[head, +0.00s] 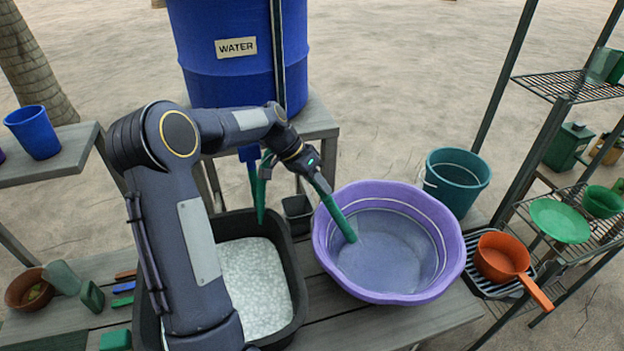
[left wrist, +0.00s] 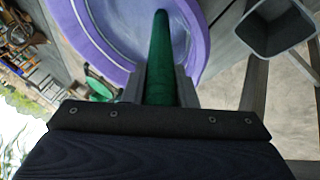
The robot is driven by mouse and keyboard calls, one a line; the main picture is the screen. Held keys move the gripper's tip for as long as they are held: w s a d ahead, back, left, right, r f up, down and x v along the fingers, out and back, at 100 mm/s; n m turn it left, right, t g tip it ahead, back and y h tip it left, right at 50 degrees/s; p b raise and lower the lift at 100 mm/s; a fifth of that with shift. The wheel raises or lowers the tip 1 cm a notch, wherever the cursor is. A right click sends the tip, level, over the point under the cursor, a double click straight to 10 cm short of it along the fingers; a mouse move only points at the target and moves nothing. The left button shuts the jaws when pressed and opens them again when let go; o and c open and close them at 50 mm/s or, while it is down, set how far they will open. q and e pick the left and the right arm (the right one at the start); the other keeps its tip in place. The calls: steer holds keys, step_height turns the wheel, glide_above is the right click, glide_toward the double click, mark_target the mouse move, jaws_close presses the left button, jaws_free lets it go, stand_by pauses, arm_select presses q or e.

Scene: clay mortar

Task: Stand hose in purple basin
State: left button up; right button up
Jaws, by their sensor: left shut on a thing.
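The purple basin (head: 448,243) stands on the grey wooden bench and looks to hold water or a bluish bottom. The green hose (head: 339,216) slants down over the basin's left rim, with its lower end inside the basin. My left gripper (head: 316,180) is shut on the hose above the left rim. In the left wrist view the hose (left wrist: 161,60) runs out between the fingers (left wrist: 160,85) into the basin (left wrist: 85,35). I cannot tell whether the hose tip touches the bottom. My right gripper is in neither view.
A black tub of white material (head: 252,285) stands left of the basin. A teal bucket (head: 457,178) is behind right, an orange pan (head: 502,257) on a rack at right. A blue water barrel (head: 235,60) stands behind. A small dark container (head: 297,212) sits near the basin's left.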

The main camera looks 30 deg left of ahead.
mark_target(330, 205)
arm_select(q)
steer(key=shift+s+b+x, duration=0.2)
steer(key=shift+b+x, duration=1.05)
steer(key=shift+x, duration=0.55)
steer(key=shift+s+b+x, duration=0.2)
steer(key=shift+b+x, duration=1)
steer(key=shift+x, duration=0.65)
steer(key=shift+f, duration=0.1)
steer(key=o, duration=1.5)
steer(key=shift+s, duration=0.1)
steer(key=shift+c, duration=0.2)
steer(key=shift+a+f, duration=0.15)
steer(key=shift+a, duration=0.05)
steer(key=shift+c, duration=0.5)
steer(key=o, duration=0.4)
steer(key=shift+d+p+v, duration=0.2)
steer(key=shift+p+v, duration=0.95)
steer(key=shift+v, duration=0.8)
steer(key=shift+w+d+r+p+v, duration=0.15)
steer(key=shift+p+v, duration=0.5)
steer(key=shift+v, duration=0.5)
steer(key=shift+d+r+p+v, duration=0.1)
steer(key=shift+p+v, duration=0.55)
steer(key=shift+v, duration=0.5)
steer(key=shift+w+d+r+p+v, duration=0.15)
steer(key=shift+p+v, duration=0.5)
steer(key=shift+v, duration=0.55)
steer(key=shift+f, duration=0.1)
